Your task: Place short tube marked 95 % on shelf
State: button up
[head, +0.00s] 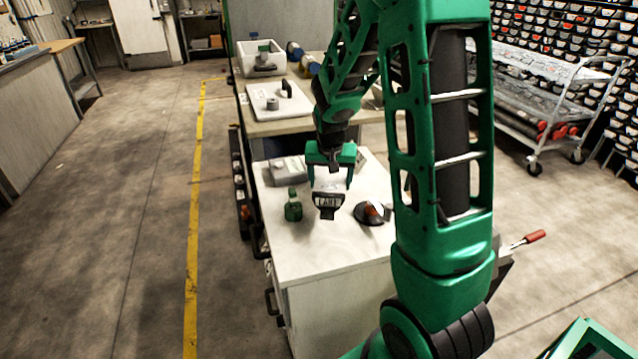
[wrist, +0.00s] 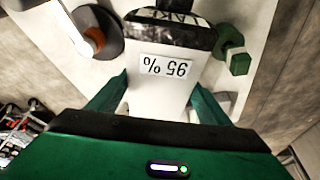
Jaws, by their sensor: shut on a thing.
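The short tube marked 95 % (wrist: 160,95) is pale with a black band, and its white label reads upside down in the wrist view. In the head view its dark lower end with a label (head: 328,201) hangs below my gripper (head: 330,182). My gripper (wrist: 157,104) is shut on the tube, with one green finger on each side. The tube is over the white-topped cabinet (head: 330,245); I cannot tell whether it touches the top. A wall shelf with many small dark bins (head: 565,25) stands at the far right. Whether it is the task's shelf is unclear.
A grey item (head: 287,170) is behind. A wheeled cart (head: 540,95) stands before the shelf. The left floor aisle (head: 140,220) is clear.

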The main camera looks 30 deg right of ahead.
jog(key=shift+f, duration=3.35)
jog(key=o, duration=2)
